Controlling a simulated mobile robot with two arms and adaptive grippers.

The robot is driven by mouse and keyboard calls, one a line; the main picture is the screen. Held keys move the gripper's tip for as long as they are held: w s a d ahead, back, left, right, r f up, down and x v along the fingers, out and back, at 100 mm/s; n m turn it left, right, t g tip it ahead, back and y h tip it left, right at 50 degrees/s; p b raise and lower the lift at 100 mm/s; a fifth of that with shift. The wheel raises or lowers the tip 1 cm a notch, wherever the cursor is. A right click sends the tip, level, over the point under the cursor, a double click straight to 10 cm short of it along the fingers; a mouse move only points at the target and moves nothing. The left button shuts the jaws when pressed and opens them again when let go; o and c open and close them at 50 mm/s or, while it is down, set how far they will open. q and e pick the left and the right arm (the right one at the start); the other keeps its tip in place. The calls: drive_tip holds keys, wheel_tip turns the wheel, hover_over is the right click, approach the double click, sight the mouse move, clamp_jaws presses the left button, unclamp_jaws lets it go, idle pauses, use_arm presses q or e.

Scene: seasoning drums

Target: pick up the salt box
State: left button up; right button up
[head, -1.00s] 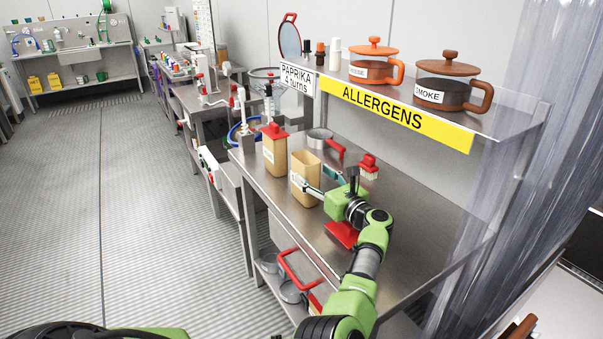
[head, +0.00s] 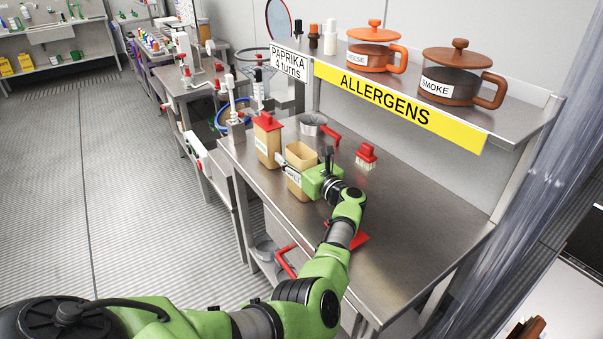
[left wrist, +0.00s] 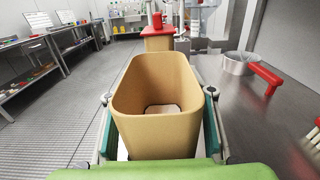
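A tan, open-topped box (head: 301,182) with a white label stands on the steel table; the label is too small to read surely. It fills the middle of the left wrist view (left wrist: 158,135), upright, with its hollow inside showing. My left gripper (head: 305,160) is at this box. In the left wrist view the gripper (left wrist: 158,98) has one teal-padded finger on each side of the box, close to its walls. Contact is not clear. A similar box with a red lid (head: 267,140) stands just behind it. My right gripper is out of view.
A grey pan with a red handle (head: 312,124) and a red-handled brush (head: 366,156) stand on the table (head: 420,225). A red item lies near the front edge, partly behind my arm. The allergens shelf (head: 400,104) overhangs the back, bearing two lidded pots.

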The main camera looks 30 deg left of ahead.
use_arm(q)
drive_tip(key=shift+d+r, duration=0.15)
drive_tip(key=c, duration=1.1)
drive_tip(key=shift+a, duration=0.25)
